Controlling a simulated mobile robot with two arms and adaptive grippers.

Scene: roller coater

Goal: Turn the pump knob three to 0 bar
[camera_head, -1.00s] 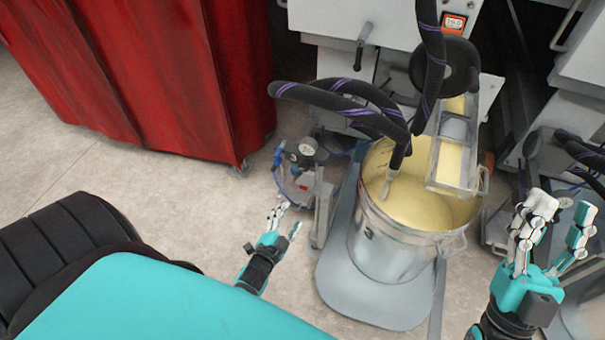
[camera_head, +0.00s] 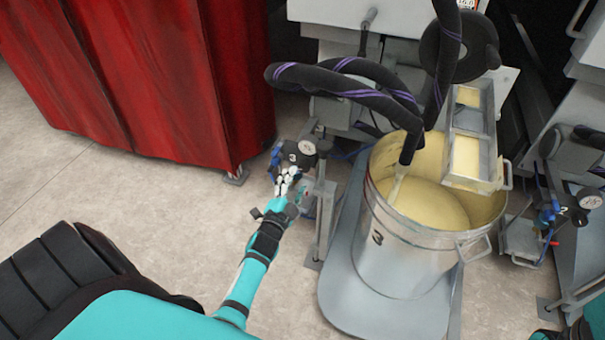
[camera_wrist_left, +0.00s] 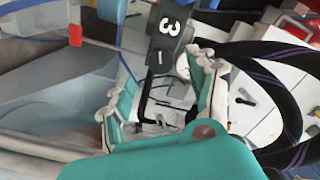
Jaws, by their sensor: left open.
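The pump unit marked 3 (camera_head: 293,155), dark with a round white gauge (camera_head: 307,148) on its right, stands left of the large bucket in the head view. My left gripper (camera_head: 286,180) is open just below and in front of the pump unit. Its fingers hide part of the unit. In the left wrist view, the black block with the white 3 (camera_wrist_left: 167,40) is beyond my open fingers (camera_wrist_left: 165,95), roughly between them. Nothing is held. I cannot make out the knob clearly or whether a finger touches it. My right gripper is not in view.
A red curtain (camera_head: 170,90) is at left. Another pump unit (camera_head: 575,205) is at far right.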

